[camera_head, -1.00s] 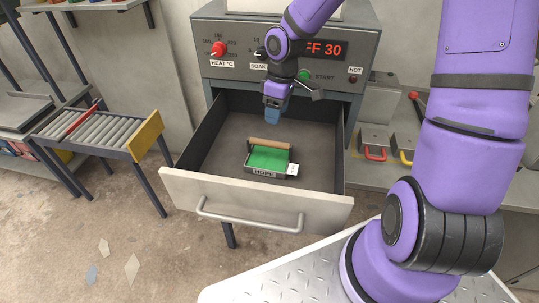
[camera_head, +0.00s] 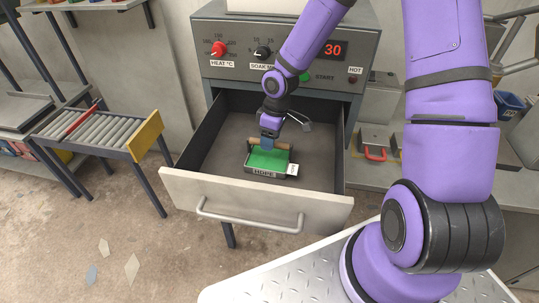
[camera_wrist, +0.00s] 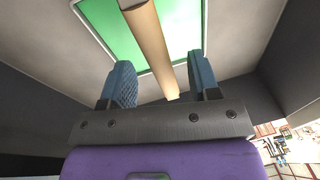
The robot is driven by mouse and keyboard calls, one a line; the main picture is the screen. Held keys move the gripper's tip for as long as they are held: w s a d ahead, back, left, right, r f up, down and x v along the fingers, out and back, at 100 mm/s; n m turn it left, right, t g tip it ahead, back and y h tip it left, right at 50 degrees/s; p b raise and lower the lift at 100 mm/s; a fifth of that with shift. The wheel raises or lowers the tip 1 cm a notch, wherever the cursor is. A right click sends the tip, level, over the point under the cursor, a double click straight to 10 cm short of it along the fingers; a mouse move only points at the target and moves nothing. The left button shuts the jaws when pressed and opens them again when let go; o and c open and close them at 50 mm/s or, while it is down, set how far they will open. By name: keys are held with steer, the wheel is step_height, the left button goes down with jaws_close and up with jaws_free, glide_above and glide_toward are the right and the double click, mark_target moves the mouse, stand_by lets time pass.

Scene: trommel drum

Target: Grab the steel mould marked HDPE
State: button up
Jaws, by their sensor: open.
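The steel mould marked HDPE (camera_head: 264,173) sits in the open drawer, with green material inside and a wooden handle bar across it. A white tag hangs at its right corner. In the wrist view the mould's green face (camera_wrist: 188,22) and the wooden handle (camera_wrist: 150,42) lie ahead of my gripper. My gripper (camera_head: 269,143) is over the back part of the mould, close to the handle, and hides part of it. In the wrist view my gripper's blue fingers (camera_wrist: 162,78) are apart, with the handle's line running between them. I cannot tell whether they touch it.
The drawer (camera_head: 250,197) has dark side walls around the mould, and its floor is otherwise clear. The oven front (camera_head: 230,57) with knobs and a red display stands behind. A roller stand (camera_head: 95,130) is at left. Other moulds with red handles (camera_head: 375,150) sit on a shelf at right.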

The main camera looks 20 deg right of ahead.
steer(key=shift+a+f, duration=0.2)
steer(key=shift+f, duration=0.9)
jaws_close()
